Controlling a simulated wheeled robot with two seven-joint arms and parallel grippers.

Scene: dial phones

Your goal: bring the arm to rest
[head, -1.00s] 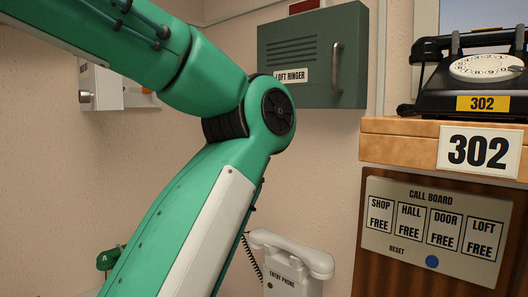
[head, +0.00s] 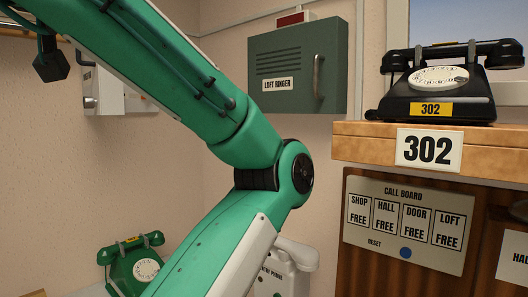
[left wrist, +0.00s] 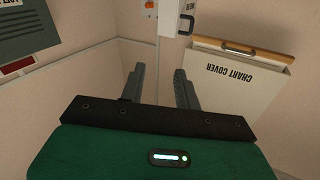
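My left arm (head: 225,115) is green and white. It fills the left and middle of the head view, bent at a round dark joint, and its upper part leaves at the top left. In the left wrist view my left gripper (left wrist: 158,82) has its two grey fingers apart with nothing between them. Its fingertips do not show clearly in the head view. A green and dark block (head: 48,60) shows at the upper left; I cannot tell what it is. My right gripper is in neither view.
A black phone (head: 440,92) stands on the wooden 302 shelf (head: 365,142), above a call board (head: 385,245). A green loft ringer box (head: 290,105) hangs behind my arm. A green phone (head: 130,262) and white entry phone (head: 290,262) are partly hidden. A chart cover (left wrist: 235,85) shows upside down.

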